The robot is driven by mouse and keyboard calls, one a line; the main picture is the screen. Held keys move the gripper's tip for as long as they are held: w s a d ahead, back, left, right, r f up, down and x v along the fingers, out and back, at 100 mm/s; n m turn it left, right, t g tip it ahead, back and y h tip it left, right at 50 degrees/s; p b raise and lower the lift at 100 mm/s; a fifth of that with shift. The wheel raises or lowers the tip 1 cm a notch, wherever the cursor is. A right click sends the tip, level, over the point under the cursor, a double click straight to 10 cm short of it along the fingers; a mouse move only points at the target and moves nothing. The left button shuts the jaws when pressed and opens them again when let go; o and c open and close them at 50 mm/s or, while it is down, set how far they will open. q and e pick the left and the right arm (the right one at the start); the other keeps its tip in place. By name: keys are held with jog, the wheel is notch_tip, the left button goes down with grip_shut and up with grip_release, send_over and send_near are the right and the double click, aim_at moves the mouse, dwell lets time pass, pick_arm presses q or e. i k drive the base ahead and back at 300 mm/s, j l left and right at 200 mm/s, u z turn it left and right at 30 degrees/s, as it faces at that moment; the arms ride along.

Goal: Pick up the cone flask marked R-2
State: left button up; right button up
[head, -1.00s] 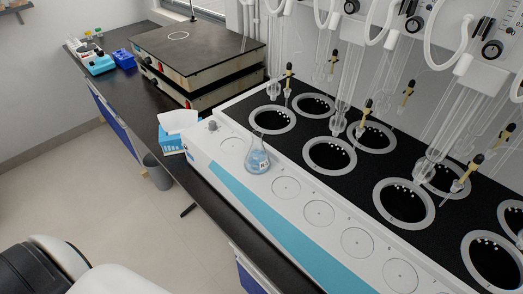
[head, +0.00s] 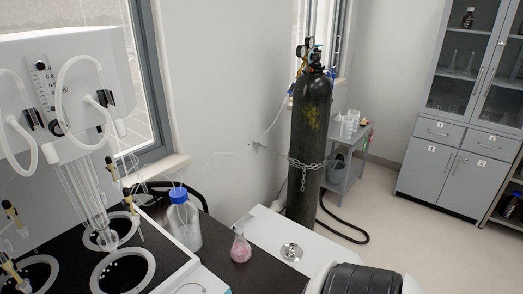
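A small cone flask (head: 241,250) with pink liquid stands upright on the black bench, right of the distiller's end. I cannot read any mark on it from here. The flask with blue liquid seen earlier on the distiller's front ledge is out of view now. Neither gripper shows; only a black and white part of my own arm is at the bottom right.
The distiller (head: 171,256) with glass tubes fills the left. A blue-capped bottle (head: 184,222) stands close behind and left of the flask. A white device (head: 268,232) lies to its right. A chained black gas cylinder (head: 308,150), grey cart (head: 347,172) and cabinets (head: 440,172) are farther right.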

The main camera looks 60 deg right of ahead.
aim_at(240, 252)
jog(key=z, duration=1.65)
